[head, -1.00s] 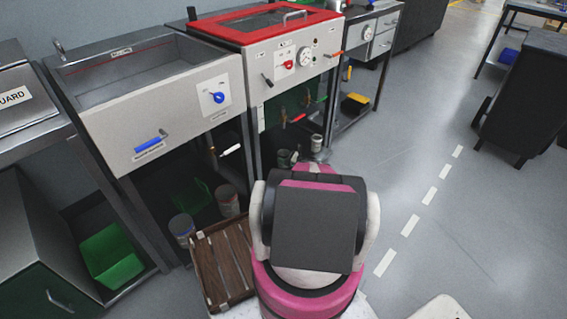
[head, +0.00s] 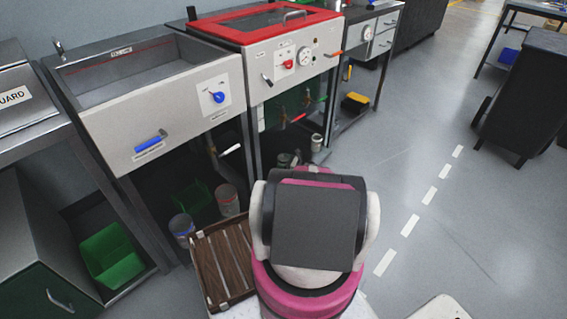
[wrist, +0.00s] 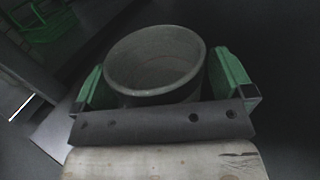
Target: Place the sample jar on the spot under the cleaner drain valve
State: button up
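In the wrist view, a round grey jar (wrist: 155,62) with an open top stands between the two green fingers of my gripper (wrist: 162,70). The fingers press close on both sides of it. In the head view my arm hides the gripper and most of what is in front of it. A valve with a white handle (head: 231,149) sits under the left basin (head: 165,115). Red and orange valve handles (head: 292,119) sit under the red-lidded machine (head: 290,70). I cannot read which unit is the cleaner, and no marked spot is clear.
A brown slatted tray (head: 224,266) lies beside my arm. A blue-marked jar (head: 181,227) and a red-marked jar (head: 228,200) stand near it under the basin. A pale jar (head: 316,143) stands farther back. Table legs frame the dark space; open floor lies right.

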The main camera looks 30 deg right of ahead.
jog(key=shift+r, duration=0.15)
jog(key=v, duration=1.2)
dwell(1.0)
